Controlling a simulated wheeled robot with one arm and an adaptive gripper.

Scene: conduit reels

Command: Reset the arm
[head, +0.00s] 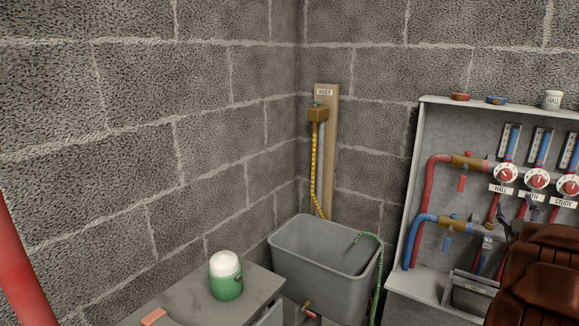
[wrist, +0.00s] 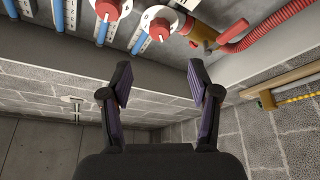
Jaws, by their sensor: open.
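My gripper (wrist: 160,76) is open in the wrist view, with its two dark fingers apart and nothing between them. Red dials (wrist: 109,10) and a red pipe (wrist: 285,22) lie beyond the fingertips at the top of that view. In the head view, dark finger-like parts show at the lower right in front of the manifold cabinet (head: 420,170), beside a brown padded shape. That shape hides the cabinet's lower right part. The head view does not clearly show the gap between the fingers.
The cabinet holds red and blue pipes, dials (head: 506,174) and labels. A grey tank (head: 318,258) with a green hose (head: 380,275) stands left of it. A green and white container (head: 226,275) stands on a grey bench (head: 190,300). A wooden board (head: 331,150) carries a yellow hose.

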